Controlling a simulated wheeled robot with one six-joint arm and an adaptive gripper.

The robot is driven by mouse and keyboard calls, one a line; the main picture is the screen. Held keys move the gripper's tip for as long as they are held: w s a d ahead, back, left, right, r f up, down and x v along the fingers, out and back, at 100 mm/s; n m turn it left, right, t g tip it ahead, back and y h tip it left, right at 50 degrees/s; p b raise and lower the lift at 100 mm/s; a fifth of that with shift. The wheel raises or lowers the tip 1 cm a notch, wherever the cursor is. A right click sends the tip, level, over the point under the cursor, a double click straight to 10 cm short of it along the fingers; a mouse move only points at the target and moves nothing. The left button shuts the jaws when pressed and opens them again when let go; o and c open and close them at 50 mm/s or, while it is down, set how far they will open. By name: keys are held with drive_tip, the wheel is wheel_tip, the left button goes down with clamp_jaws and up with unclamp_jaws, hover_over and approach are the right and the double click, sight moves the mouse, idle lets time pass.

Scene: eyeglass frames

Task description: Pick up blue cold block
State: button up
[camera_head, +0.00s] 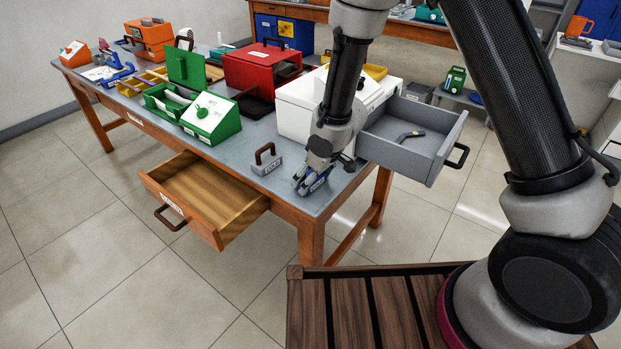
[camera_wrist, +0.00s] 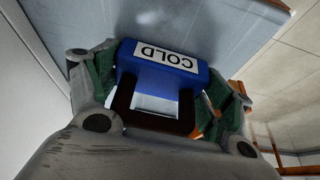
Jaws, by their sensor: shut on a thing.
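The blue cold block (camera_wrist: 163,63) is a blue block with a white COLD label and a dark handle. In the wrist view it sits between the two fingers of my gripper (camera_wrist: 160,110), and the fingers are shut on it. In the head view my gripper (camera_head: 312,178) is low at the front right corner of the workbench, with a bit of the blue block (camera_head: 318,184) showing at its fingertips. The block is at or just above the bench top; I cannot tell whether it touches.
A grey block with a dark handle (camera_head: 266,160) stands just left of my gripper. A white box (camera_head: 298,105) is behind, with an open grey drawer (camera_head: 400,150) to the right. An open wooden drawer (camera_head: 205,190) juts from the bench front. A green box (camera_head: 212,118) stands farther left.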

wheel_tip(320, 180, up, 9)
drive_tip(key=shift+w+r, duration=0.1)
drive_tip(key=shift+w, duration=0.05)
drive_tip(key=shift+r, duration=0.4)
idle(0.4)
